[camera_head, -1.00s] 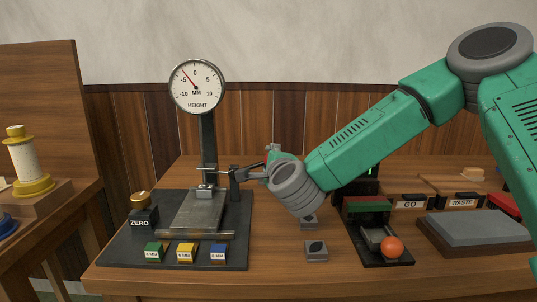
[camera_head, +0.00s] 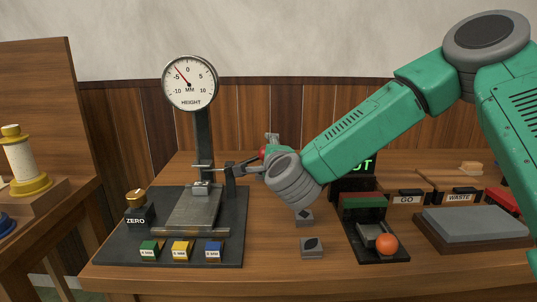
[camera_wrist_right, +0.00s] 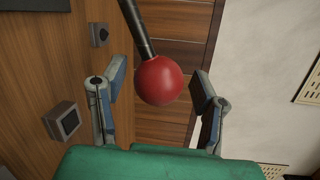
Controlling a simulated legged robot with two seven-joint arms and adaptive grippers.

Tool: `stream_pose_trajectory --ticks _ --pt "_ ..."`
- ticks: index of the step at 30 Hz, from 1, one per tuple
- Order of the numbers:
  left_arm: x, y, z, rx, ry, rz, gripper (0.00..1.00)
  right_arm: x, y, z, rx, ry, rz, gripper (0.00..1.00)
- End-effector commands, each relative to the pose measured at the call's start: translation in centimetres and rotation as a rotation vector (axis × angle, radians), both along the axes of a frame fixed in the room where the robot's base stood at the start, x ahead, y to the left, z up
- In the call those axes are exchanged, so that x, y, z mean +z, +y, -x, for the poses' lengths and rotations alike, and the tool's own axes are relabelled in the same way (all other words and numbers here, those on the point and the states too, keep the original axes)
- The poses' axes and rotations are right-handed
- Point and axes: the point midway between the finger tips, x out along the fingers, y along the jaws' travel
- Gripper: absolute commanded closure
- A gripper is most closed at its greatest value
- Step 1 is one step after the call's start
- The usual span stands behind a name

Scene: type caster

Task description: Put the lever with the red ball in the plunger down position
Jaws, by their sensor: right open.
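The red ball (camera_wrist_right: 160,80) sits on the end of a dark lever rod (camera_wrist_right: 136,27) in the right wrist view. My open right gripper (camera_wrist_right: 159,78) has one finger on each side of it, with visible gaps. In the head view the red ball (camera_head: 263,151) shows only partly beside my right gripper (camera_head: 272,141), right of the height gauge stand. The round dial (camera_head: 190,83) has its needle left of zero, near -5. The plunger (camera_head: 201,187) is above the metal plate (camera_head: 194,210); whether it touches something cannot be told. My left gripper is out of view.
Small dark blocks (camera_head: 312,247) lie on the table right of the gauge base (camera_head: 120,252). An orange ball lever (camera_head: 386,243) stands on a black fixture further right. GO (camera_head: 407,199) and WASTE (camera_head: 462,197) labels and a grey pad (camera_head: 475,222) are beyond.

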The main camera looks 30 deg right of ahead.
Motion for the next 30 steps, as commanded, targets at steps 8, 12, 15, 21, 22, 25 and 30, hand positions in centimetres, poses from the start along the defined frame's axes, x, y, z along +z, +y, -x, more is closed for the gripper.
stream_pose_trajectory --ticks 8,12,15,21,22,25,30 --pt "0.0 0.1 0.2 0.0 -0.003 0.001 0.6 0.4 1.2 2.8 0.005 0.002 0.001 0.44" --pt "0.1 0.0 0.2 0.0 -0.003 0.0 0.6 0.7 2.0 5.7 0.003 0.002 -0.002 0.44" --pt "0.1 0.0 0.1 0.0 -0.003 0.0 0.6 0.9 2.6 7.6 0.003 0.001 -0.004 0.44" --pt "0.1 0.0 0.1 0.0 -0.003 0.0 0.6 1.3 3.4 10.2 0.0 0.0 -0.004 0.44" --pt "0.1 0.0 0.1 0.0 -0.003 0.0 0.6 1.3 3.4 10.5 -0.001 0.001 -0.004 0.44" --pt "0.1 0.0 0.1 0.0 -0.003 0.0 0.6 1.3 3.5 10.9 -0.001 0.001 -0.004 0.44" --pt "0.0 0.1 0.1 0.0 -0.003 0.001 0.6 1.4 3.6 11.0 -0.002 0.0 -0.004 0.44"
